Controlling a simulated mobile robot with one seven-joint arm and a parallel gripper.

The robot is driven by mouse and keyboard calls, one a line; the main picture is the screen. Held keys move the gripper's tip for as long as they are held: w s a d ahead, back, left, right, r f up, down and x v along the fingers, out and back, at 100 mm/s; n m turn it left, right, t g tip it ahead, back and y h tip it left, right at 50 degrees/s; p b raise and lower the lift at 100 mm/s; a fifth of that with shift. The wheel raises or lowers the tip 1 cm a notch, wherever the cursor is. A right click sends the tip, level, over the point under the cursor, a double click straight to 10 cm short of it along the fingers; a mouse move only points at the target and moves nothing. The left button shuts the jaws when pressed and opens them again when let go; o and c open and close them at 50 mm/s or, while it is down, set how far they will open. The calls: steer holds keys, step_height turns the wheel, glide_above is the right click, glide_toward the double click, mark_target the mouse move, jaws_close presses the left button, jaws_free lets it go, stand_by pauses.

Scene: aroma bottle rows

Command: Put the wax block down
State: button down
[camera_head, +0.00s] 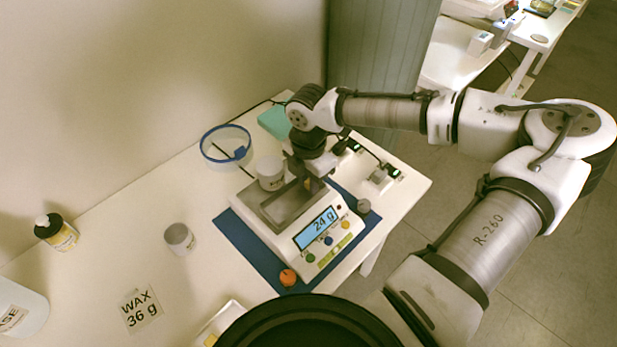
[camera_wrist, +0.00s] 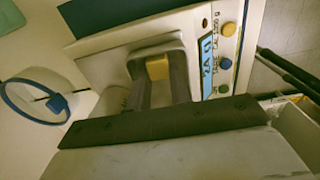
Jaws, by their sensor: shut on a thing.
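My gripper (camera_head: 308,182) is over the pan of the white scale (camera_head: 322,254), beside a pale cup. It is shut on a small yellow wax block (camera_wrist: 158,67), which shows between the fingertips in the wrist view. The metal pan (camera_head: 282,212) is below the gripper. I cannot tell whether the block touches it. The scale's display (camera_head: 317,228) reads 24 g. A card (camera_head: 141,309) on the table reads "WAX 36 g".
The pale cup (camera_head: 271,172) stands by the pan's far left end. A blue-rimmed clear bowl (camera_head: 226,142), an empty-looking cup (camera_head: 180,239) and a yellow-labelled bottle (camera_head: 60,236) stand on the table. An orange knob-like thing (camera_head: 288,278) is at the blue mat's front edge.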

steer(key=shift+f, duration=0.15)
steer(key=c, duration=1.5)
jaws_free()
steer(key=shift+c, duration=0.2)
step_height(320, 180, up, 12)
steer(key=b, duration=0.1)
steer(key=shift+r, duration=0.2)
